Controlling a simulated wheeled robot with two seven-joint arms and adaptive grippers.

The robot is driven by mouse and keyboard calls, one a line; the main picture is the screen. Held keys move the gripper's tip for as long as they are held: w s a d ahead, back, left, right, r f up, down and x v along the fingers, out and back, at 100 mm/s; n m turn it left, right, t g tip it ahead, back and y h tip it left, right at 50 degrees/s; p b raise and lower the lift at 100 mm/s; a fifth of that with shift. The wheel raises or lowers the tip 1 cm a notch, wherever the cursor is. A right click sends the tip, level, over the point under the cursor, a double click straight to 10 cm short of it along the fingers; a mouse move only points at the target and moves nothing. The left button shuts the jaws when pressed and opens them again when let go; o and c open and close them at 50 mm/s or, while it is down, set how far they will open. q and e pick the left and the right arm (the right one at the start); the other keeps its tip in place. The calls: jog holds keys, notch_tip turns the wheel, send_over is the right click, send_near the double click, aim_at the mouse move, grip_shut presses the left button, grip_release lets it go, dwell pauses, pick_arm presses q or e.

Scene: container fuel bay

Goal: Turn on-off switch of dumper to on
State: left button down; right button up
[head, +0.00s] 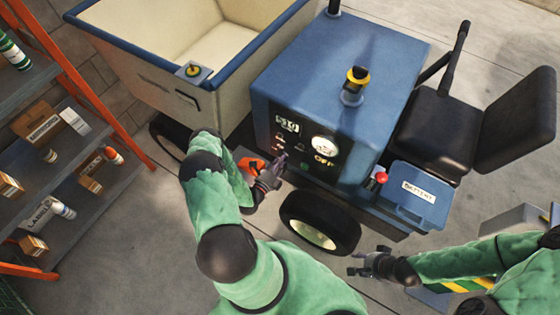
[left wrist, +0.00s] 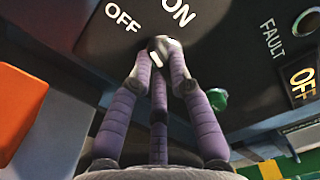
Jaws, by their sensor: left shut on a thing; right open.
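The dumper (head: 345,75) is a blue and cream machine with a dark control panel (head: 335,175) on its near side. In the left wrist view, the on-off switch (left wrist: 160,44) is a small dark knob with a light mark, below the printed words OFF and ON. I cannot tell which word the mark points at. My left gripper (head: 278,162) is at the panel, and its purple fingers (left wrist: 162,60) are shut on the knob. In the head view the gripper hides the knob. My right gripper (head: 362,262) is open and empty, right of the front wheel.
A lit OFF display (head: 325,160) and a green button (left wrist: 217,99) are on the panel. A wheel (head: 318,222) and a blue battery box (head: 412,208) stand beside it. An orange-framed shelf (head: 95,85) is at the left. Bare floor lies in front.

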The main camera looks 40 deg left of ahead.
pick_arm(q)
jog(key=shift+a+m+p, duration=0.1)
jog(key=shift+m+p, duration=0.4)
jog(key=shift+m, duration=3.7)
jog(key=c, duration=1.1)
grip_release()
jog(key=shift+c, duration=0.2)
jog(key=shift+s, duration=0.1)
jog(key=s+d, duration=0.1)
jog(key=s, duration=1.1)
jog(key=shift+d, duration=0.15)
